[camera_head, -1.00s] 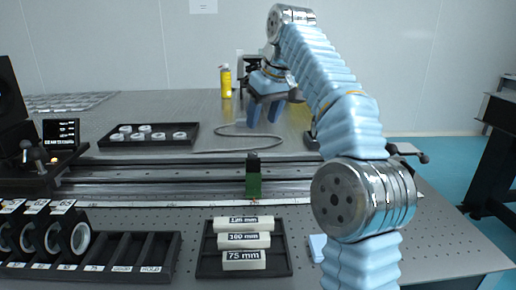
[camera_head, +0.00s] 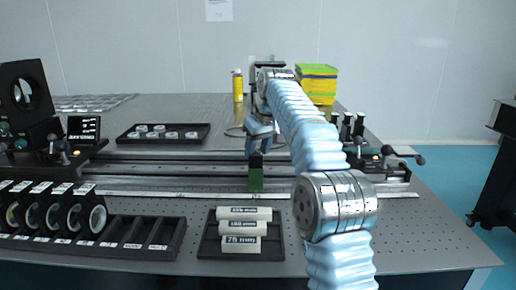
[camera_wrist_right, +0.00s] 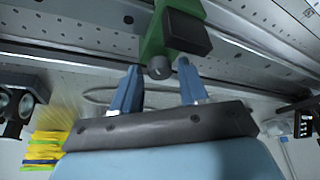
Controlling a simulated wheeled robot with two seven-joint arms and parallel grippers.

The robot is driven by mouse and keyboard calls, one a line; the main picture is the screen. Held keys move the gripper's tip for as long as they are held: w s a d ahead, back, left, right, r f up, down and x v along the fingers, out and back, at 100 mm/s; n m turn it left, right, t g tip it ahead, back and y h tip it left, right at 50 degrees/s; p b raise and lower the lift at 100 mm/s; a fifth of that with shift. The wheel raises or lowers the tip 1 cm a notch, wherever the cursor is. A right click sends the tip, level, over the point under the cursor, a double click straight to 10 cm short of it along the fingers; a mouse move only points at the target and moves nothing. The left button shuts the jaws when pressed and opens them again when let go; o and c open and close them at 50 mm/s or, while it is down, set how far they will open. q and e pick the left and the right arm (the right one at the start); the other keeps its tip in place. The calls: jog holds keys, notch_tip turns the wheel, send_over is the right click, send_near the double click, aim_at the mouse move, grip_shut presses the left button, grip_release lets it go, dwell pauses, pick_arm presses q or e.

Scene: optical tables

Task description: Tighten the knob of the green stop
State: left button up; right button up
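The green stop (camera_head: 256,178) stands on the rail at mid-table, with a dark block on its top. In the right wrist view the green stop (camera_wrist_right: 158,38) is at the top, and its dark round knob (camera_wrist_right: 159,67) faces my gripper. My right gripper (camera_head: 256,146) is just behind the stop. In the right wrist view its two blue fingers (camera_wrist_right: 160,78) are apart, one to each side below the knob, with a gap between them. Whether either finger touches the knob cannot be told. My left gripper is not in view.
Long metal rails (camera_head: 150,175) cross the table. A tray with tubes (camera_head: 240,255) lies in front, a rack of round lens holders (camera_head: 85,220) front left, a tray of white rings (camera_head: 130,138) behind. A yellow bottle (camera_head: 238,87) and yellow-green stack (camera_head: 317,82) stand at the back.

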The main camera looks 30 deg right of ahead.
grip_shut()
jog(key=shift+d+n+g+y, duration=0.15)
jog(key=shift+n+y, duration=0.4)
jog(key=shift+n, duration=0.9)
jog(key=shift+n+g+y, duration=0.15)
jog(key=shift+n+y, duration=0.4)
jog(key=shift+n, duration=0.9)
jog(key=shift+o, duration=1.3)
grip_release()
